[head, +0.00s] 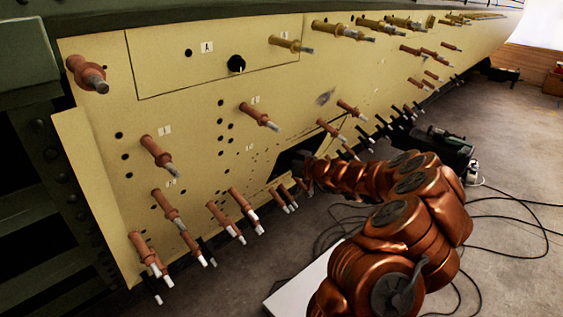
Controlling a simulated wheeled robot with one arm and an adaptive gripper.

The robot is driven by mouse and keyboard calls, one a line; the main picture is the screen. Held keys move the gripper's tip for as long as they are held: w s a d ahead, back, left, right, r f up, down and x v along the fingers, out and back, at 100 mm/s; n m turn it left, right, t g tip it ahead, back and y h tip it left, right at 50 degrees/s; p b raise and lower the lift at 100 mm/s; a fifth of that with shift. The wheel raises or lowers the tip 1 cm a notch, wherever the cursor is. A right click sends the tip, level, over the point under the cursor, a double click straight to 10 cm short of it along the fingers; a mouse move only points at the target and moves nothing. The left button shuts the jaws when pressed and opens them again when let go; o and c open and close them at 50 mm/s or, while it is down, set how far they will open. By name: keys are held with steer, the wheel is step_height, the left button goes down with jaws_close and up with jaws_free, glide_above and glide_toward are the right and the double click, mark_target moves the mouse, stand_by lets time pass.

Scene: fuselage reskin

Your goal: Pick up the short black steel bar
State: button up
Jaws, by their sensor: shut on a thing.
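My gripper (303,173), at the end of my copper-coloured arm, is small and dark in the head view. It is at the lower part of the yellow skin panel (200,110), in front of a dark patch (288,162) that looks like an opening. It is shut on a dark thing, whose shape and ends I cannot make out. I cannot tell whether this is the short black steel bar.
Several copper-coloured fasteners, such as this one (258,116), stick out of the panel, with brass ones along the top. A dark green machine (440,145) stands on the floor. Black cables (515,222) and a white board (300,283) lie there. Open floor is at the right.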

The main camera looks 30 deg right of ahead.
mark_target(282, 157)
steer(key=shift+r, duration=0.1)
step_height(282, 157, up, 4)
steer(key=shift+f+p, duration=0.25)
steer(key=shift+p, duration=0.35)
steer(key=s+a+b, duration=0.1)
steer(key=s+a, duration=0.2)
steer(key=s, duration=0.5)
steer(key=s+a+b, duration=0.1)
steer(key=s+a, duration=0.2)
steer(key=s, duration=0.5)
steer(key=shift+s+a, duration=0.2)
steer(key=shift+s, duration=0.2)
steer(key=shift+s+f, duration=0.1)
steer(key=shift+s, duration=0.05)
